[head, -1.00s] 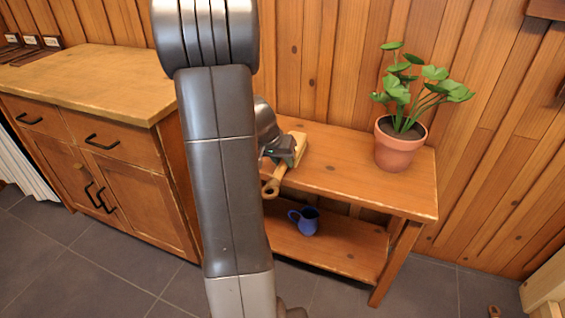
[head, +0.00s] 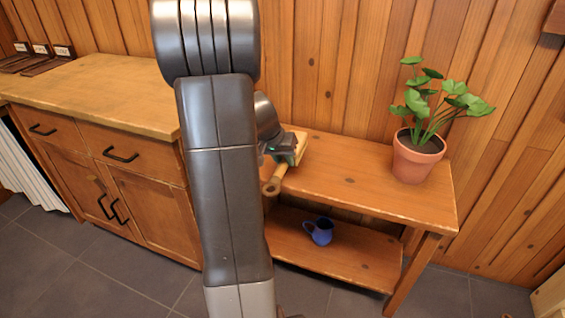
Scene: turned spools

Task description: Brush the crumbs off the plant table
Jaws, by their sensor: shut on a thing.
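The plant table (head: 352,186) is a wooden two-tier table against the plank wall. A potted plant (head: 417,158) in a terracotta pot stands at the right end of its top. My gripper (head: 287,158) is over the left part of the top, shut on a wooden hand brush (head: 274,183), whose handle points down toward the front edge. The brush head shows behind the gripper near the tabletop; I cannot tell whether it touches. My arm hides the table's left end. No crumbs can be made out at this size.
A blue mug (head: 320,232) stands on the lower shelf. A wooden cabinet (head: 100,130) with black handles stands to the left. The tabletop between brush and pot looks clear. Grey tiled floor lies in front.

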